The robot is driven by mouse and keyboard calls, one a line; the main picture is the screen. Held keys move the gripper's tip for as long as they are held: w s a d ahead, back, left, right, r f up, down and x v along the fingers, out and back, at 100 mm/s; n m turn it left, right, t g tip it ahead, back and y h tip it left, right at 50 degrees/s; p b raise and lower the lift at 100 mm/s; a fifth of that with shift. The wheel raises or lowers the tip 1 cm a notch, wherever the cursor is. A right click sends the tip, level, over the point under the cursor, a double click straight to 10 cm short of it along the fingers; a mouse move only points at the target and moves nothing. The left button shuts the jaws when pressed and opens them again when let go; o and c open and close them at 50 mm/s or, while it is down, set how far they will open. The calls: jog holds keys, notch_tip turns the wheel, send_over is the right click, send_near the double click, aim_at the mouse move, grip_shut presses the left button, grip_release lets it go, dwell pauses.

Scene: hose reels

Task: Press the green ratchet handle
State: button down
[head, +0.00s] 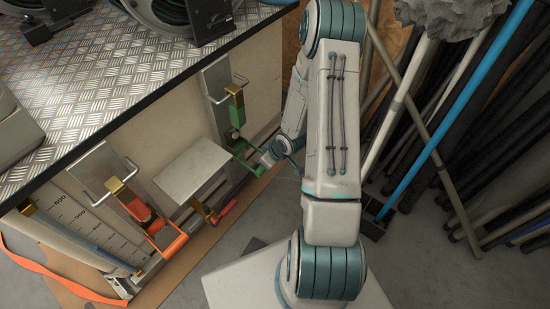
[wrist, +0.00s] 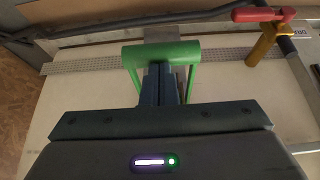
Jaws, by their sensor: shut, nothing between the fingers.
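The green ratchet handle (wrist: 165,52) is a green bar with side arms at the top middle of the wrist view. My gripper (wrist: 163,70) has its two dark fingers together, with nothing between them. Its fingertips overlap the lower edge of the green bar in that view; I cannot tell whether they touch it. In the head view the green handle (head: 250,162) hangs low on a metal bracket on the bench front. My gripper (head: 268,158) is beside its right end there, partly hidden by my arm.
An orange handle (head: 167,247) and a red handle (head: 226,212) are to the left, low on the bench front. The red one also shows in the wrist view (wrist: 257,14). A grey block (head: 192,172) juts out between brackets. Poles and hoses (head: 440,130) lean at the right.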

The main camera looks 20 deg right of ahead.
jog(key=shift+s+d+f+b, duration=0.1)
jog(key=shift+f+b, duration=0.6)
jog(key=shift+f, duration=0.65)
jog(key=shift+s+f+b, duration=0.1)
jog(key=shift+f+b, duration=0.6)
jog(key=shift+f, duration=0.6)
